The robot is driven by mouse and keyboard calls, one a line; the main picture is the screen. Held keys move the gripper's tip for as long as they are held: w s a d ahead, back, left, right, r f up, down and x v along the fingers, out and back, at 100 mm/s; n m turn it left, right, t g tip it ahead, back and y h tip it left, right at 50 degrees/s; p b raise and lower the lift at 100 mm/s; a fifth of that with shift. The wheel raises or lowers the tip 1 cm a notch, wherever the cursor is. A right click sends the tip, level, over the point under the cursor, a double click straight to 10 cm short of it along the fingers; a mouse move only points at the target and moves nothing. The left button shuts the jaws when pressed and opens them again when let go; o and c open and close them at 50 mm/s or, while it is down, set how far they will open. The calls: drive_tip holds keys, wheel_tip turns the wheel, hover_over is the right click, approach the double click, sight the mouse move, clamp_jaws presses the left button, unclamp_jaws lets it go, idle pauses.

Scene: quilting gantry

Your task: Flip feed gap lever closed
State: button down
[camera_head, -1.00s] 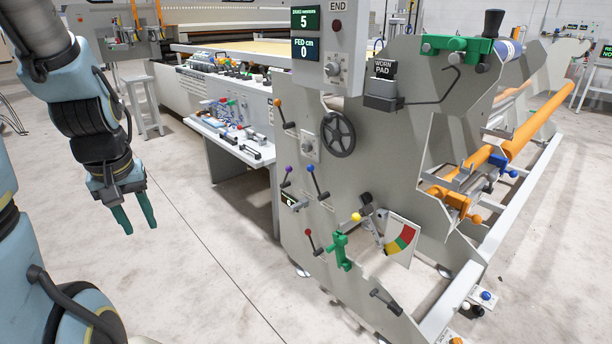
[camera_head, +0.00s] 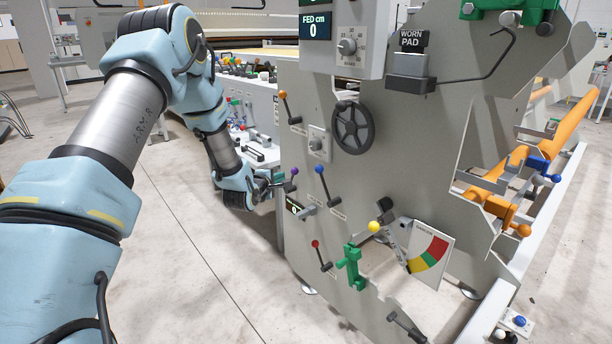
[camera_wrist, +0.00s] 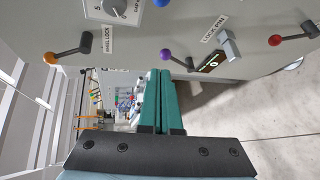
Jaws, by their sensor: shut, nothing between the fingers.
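I cannot tell which lever is the feed gap lever, as no readable label names it. On the grey side panel (camera_head: 400,150) are levers with orange (camera_head: 283,94), purple (camera_head: 294,171), blue (camera_head: 319,170), red (camera_head: 315,244) and yellow (camera_head: 374,227) knobs. In the wrist view the orange-knob lever (camera_wrist: 50,58) is labelled WHEEL LOCK. My gripper (camera_head: 283,177) is beside the purple knob in the head view. In the wrist view its green fingers (camera_wrist: 160,73) are shut and empty, just below the purple knob (camera_wrist: 165,55); contact is unclear. The purple lever's base is partly hidden in the head view.
A small display (camera_head: 293,207), a grey LOCK PIN part (camera_wrist: 230,46) and a black handwheel (camera_head: 352,127) are close by. A green clamp-like part (camera_head: 351,266) and a coloured gauge (camera_head: 430,256) are lower right. Open floor (camera_head: 190,270) lies left of the panel.

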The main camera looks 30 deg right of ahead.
sight(325, 185)
drive_tip(key=d, duration=0.1)
drive_tip(key=d+f+n+h, duration=0.1)
drive_tip(key=d, duration=0.1)
drive_tip(key=shift+d+f, duration=0.2)
drive_tip(key=shift+f, duration=0.05)
drive_tip(key=w+d+p, duration=0.1)
drive_tip(key=w+d, duration=0.2)
drive_tip(key=d, duration=0.5)
drive_tip(key=shift+d+f, duration=0.2)
drive_tip(key=shift+d, duration=0.2)
idle(0.3)
drive_tip(key=shift+s+d, duration=0.1)
drive_tip(key=shift+s, duration=0.05)
